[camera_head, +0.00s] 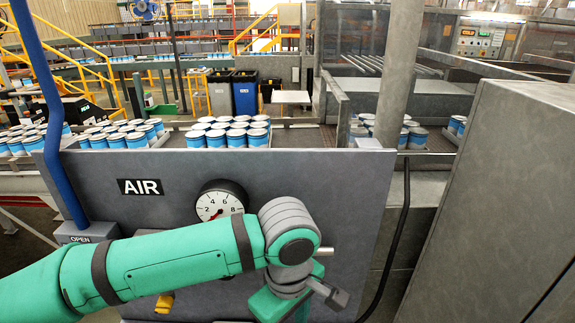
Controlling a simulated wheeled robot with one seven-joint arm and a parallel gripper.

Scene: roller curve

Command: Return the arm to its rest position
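My green arm reaches in from the lower left to a grey joint right of the pressure gauge (220,202). From this joint it bends down, and a short green part runs off the bottom edge of the picture. My gripper's fingers do not show, so I cannot see whether anything is held. My arm passes in front of the grey panel marked AIR (331,198) and covers a small part of the gauge's surroundings.
A blue lever (50,115) rises from the box marked OPEN (87,233) at left. White-and-blue cans (228,138) stand in groups on the conveyor behind the panel. A grey pole (398,75), a black cable (401,220) and a large grey cabinet (505,205) are at right.

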